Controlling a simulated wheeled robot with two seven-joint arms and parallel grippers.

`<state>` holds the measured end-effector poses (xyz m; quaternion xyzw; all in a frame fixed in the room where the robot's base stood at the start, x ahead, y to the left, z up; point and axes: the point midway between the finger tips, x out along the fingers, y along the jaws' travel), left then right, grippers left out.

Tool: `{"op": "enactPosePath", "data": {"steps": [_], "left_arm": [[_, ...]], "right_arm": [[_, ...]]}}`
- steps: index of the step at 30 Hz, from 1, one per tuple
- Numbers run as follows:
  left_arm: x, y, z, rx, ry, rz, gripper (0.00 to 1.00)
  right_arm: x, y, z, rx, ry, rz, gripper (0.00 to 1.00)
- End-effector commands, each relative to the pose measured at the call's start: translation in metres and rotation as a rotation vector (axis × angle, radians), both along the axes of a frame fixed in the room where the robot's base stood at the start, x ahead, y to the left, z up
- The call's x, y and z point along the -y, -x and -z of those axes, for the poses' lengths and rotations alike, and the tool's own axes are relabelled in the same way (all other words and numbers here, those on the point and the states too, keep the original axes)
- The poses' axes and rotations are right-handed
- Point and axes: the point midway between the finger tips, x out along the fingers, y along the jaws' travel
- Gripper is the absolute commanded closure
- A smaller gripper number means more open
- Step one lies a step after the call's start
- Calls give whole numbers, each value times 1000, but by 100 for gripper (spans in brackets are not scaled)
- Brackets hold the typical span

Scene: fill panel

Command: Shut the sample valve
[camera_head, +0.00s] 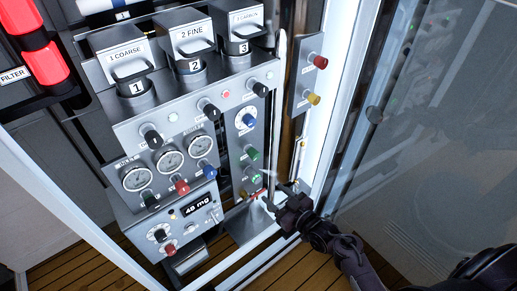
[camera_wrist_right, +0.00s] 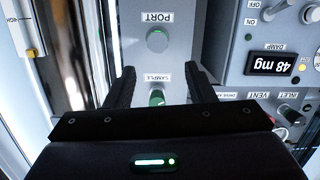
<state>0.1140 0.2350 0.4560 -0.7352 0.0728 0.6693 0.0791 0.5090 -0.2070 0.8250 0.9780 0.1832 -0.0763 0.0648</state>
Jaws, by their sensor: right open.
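The sample valve (camera_wrist_right: 157,97) shows in the right wrist view as a small round green knob under an upside-down SAMPLE label; its lower part is hidden by my gripper's body. My right gripper (camera_wrist_right: 159,76) is open, one finger to each side of the knob, with nothing held. I cannot tell how the knob is turned. In the head view my right gripper (camera_head: 273,194) is by the lower part of the narrow grey panel, near its lower green knob (camera_head: 252,175); labels there are too small to read. My left gripper is not in view.
A round grey port (camera_wrist_right: 157,40) lies beyond the fingertips. A display reading 48 mg (camera_head: 196,204), gauges (camera_head: 171,159) and several knobs are to the left. A side plate with red and yellow knobs (camera_head: 313,98) is upper right. A glass door (camera_head: 410,140) stands open at right.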

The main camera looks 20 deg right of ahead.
Motion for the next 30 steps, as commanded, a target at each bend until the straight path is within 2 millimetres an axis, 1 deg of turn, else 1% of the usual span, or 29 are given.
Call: {"op": "enactPosePath", "data": {"steps": [1,3,5,7,11,14,18,21,24,30], "left_arm": [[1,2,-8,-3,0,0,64],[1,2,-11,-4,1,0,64],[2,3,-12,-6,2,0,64],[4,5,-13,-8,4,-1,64],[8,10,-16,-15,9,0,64],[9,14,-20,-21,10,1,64],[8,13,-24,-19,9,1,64],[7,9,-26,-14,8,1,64],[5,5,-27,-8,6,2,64],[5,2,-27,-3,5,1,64]], "right_arm": [[1,-6,-35,64,2,-14,51],[2,-10,-64,128,6,-29,51],[2,-13,-80,164,7,-36,51],[1,-17,-89,184,8,-41,51],[-5,-31,-92,191,8,-42,51],[-12,-47,-92,190,6,-42,51],[-20,-67,-91,188,7,-42,51],[-25,-77,-90,187,8,-42,51],[-28,-83,-89,186,8,-42,51],[-29,-85,-88,185,9,-43,51]]}}
